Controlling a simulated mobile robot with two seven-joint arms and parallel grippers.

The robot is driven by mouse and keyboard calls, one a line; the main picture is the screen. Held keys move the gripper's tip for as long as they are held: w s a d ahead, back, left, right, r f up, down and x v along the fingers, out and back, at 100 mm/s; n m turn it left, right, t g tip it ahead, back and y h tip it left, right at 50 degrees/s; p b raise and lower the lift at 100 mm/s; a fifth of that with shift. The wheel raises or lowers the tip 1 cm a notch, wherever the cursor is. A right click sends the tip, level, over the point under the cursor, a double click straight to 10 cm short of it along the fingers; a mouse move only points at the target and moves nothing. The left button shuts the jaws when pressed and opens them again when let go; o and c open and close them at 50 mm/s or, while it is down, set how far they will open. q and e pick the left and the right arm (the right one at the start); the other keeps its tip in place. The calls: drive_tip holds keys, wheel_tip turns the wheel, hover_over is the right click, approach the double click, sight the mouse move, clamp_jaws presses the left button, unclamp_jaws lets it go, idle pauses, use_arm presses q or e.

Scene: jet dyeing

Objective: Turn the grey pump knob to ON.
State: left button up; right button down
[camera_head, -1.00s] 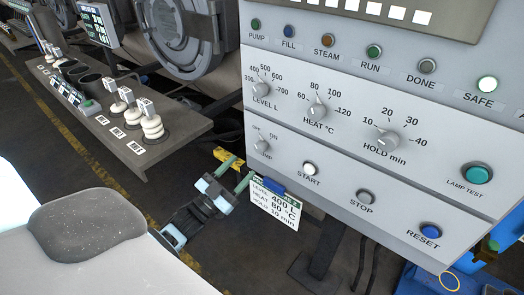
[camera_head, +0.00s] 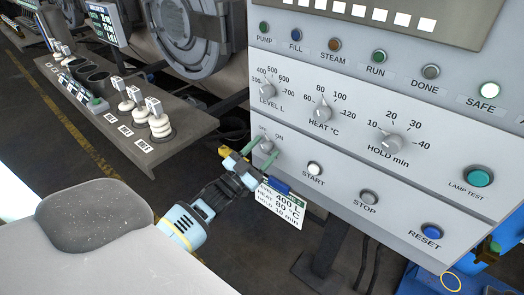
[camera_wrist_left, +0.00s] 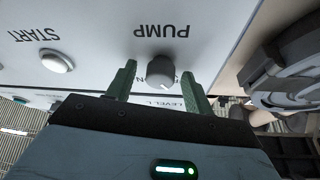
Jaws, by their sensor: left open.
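The grey pump knob (camera_head: 267,145) sits at the lower left of the pale control panel, below OFF and ON labels. In the left wrist view the knob (camera_wrist_left: 160,71) appears upside down, near the word PUMP. Its pale mark seems to point to the OFF side. My left gripper (camera_head: 259,151) is open at the panel, its green fingers on either side of the knob. In the left wrist view the open fingers (camera_wrist_left: 161,84) flank the knob with visible gaps, so it is not gripped.
The START button (camera_head: 314,169) and STOP button (camera_head: 369,197) lie right of the knob. The LEVEL knob (camera_head: 267,91) is above. A job card (camera_head: 281,206) hangs at the panel's lower edge, beside my gripper.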

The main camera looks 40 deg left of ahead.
use_arm(q)
drive_tip(key=c, duration=1)
use_arm(e)
drive_tip(key=shift+w+r, duration=0.2)
drive_tip(key=shift+w, duration=0.25)
